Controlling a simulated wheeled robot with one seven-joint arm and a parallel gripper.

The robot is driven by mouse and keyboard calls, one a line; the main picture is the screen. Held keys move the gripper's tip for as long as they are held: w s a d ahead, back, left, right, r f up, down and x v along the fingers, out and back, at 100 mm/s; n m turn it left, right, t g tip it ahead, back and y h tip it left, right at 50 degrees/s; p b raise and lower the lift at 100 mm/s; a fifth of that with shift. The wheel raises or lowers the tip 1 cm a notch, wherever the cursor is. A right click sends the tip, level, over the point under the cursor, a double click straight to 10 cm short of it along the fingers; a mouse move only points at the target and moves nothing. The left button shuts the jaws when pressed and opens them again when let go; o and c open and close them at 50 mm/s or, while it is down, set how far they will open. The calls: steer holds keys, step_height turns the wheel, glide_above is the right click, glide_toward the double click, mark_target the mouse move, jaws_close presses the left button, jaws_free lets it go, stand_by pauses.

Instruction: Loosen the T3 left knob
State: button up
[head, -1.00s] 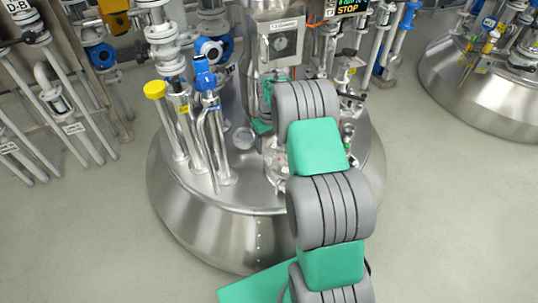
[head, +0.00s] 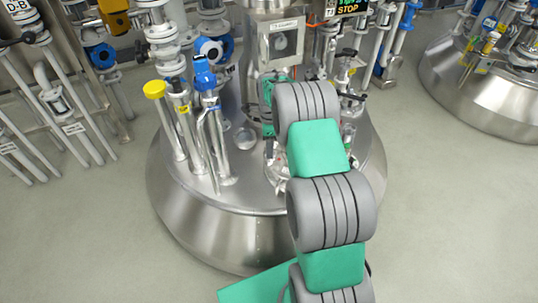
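The steel reactor vessel (head: 215,238) stands in the middle of the head view, with several fittings on its domed top. A round clamped fitting on the dome (head: 276,178) shows only at its left edge beside my arm. I cannot pick out a left knob or a T3 label; that area is mostly behind my arm. My arm rises from the bottom and bends over the dome. A green part of it shows left of the upper grey joint. The fingers of my gripper are hidden behind the arm, so their contact with any knob does not show.
A yellow-capped pipe (head: 155,90) and a blue-topped valve (head: 204,72) stand on the dome's left. Pipe racks flank the left; another vessel (head: 490,95) is right. The floor (head: 445,215) at right is clear.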

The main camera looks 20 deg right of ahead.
steer(key=m, duration=1.3)
steer(key=shift+m, duration=0.3)
step_height(320, 180, down, 6)
steer(key=b, duration=0.3)
steer(key=shift+c, duration=0.2)
